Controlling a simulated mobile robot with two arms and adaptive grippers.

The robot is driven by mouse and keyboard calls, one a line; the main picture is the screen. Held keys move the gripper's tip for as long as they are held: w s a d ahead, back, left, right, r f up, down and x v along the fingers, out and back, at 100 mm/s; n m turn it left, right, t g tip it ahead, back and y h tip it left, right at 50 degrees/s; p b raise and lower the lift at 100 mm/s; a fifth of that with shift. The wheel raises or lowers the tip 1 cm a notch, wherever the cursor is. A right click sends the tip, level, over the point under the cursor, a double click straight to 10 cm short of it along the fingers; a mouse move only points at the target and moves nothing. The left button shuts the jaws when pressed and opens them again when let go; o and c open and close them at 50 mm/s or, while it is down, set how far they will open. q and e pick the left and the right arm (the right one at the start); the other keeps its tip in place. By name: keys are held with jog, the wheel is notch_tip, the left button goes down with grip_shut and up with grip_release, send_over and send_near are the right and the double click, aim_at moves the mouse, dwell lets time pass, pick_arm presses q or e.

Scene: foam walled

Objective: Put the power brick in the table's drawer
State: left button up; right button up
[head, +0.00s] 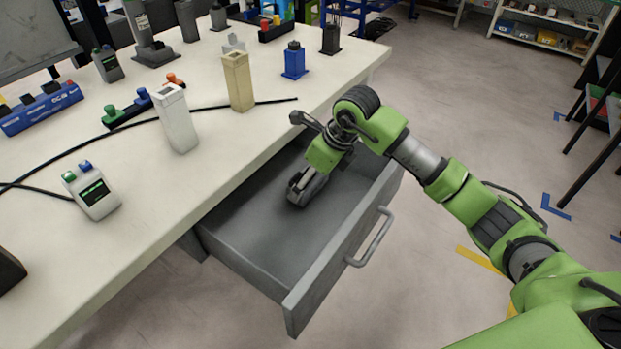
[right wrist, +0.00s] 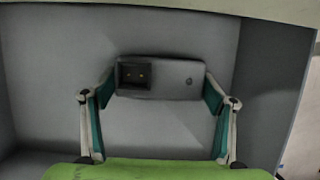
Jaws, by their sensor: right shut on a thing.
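The power brick (right wrist: 160,78) is a grey block with a dark socket on its left part, in the middle of the right wrist view. My right gripper (right wrist: 161,88) is shut on it, one finger at each end. The table's drawer (head: 262,245) is pulled open, with grey walls and a bar handle (head: 372,240) on its front. In the head view my right gripper (head: 305,186) reaches down inside the drawer, low near its floor. I cannot tell whether the brick touches the floor. My left gripper is out of view.
The white table top (head: 130,240) overhangs the drawer's back. On it stand a tan block (head: 239,82), a white block (head: 176,120), a blue block (head: 294,60), a grey button box (head: 91,192) and a black cable. The drawer looks otherwise empty.

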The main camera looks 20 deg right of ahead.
jog(key=o, duration=1.3)
jog(key=shift+c, duration=0.2)
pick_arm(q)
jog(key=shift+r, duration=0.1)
pick_arm(e)
jog(key=shift+d+r, duration=0.1)
jog(key=shift+r, duration=0.2)
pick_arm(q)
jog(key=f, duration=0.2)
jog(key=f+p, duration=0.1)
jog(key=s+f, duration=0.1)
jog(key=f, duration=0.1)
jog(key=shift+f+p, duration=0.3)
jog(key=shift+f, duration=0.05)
pick_arm(e)
jog(key=v, duration=1.1)
jog(key=shift+s+r, duration=0.2)
